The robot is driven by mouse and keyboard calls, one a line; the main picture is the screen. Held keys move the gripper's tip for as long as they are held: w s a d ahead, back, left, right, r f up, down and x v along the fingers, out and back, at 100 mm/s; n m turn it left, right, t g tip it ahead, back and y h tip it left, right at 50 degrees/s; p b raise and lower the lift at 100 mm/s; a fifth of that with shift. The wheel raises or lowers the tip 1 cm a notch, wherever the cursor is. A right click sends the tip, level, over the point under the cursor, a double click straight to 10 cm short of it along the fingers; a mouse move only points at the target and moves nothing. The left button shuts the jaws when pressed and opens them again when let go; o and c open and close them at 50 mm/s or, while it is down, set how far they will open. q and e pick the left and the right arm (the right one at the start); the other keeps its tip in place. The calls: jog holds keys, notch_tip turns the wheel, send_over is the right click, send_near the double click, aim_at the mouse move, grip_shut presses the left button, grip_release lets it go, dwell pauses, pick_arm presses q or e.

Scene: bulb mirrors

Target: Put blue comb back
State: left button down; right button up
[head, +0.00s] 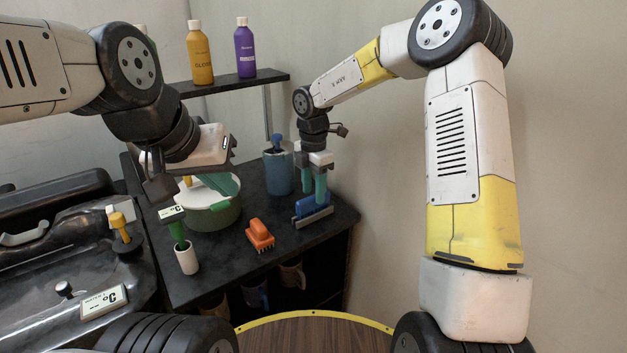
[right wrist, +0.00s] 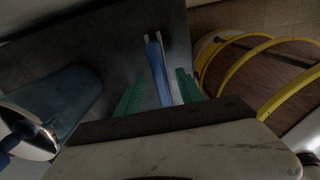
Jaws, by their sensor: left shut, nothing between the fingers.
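The blue comb (head: 308,206) is on the black shelf top at its right front, with a grey strip along its front side. My right gripper (head: 314,198) points down over it with green fingers. In the right wrist view the comb (right wrist: 158,72) shows as a blue bar between the two fingers (right wrist: 157,92), with a gap on each side. The right gripper is open. My left gripper (head: 226,186) is shut and empty, its green fingers over the white-lidded green pot (head: 212,214). The pot's lid is partly hidden by them.
A blue cup (head: 278,176) holding a blue-topped item stands behind the comb. An orange brush (head: 260,235) lies to its left, and a small white cup (head: 187,259) stands further left. Yellow and purple bottles (head: 245,50) stand on the upper shelf. The wall is close on the right.

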jog(key=shift+r, duration=0.1)
notch_tip(320, 180, up, 8)
dwell(0.4)
jog(key=shift+f, duration=0.2)
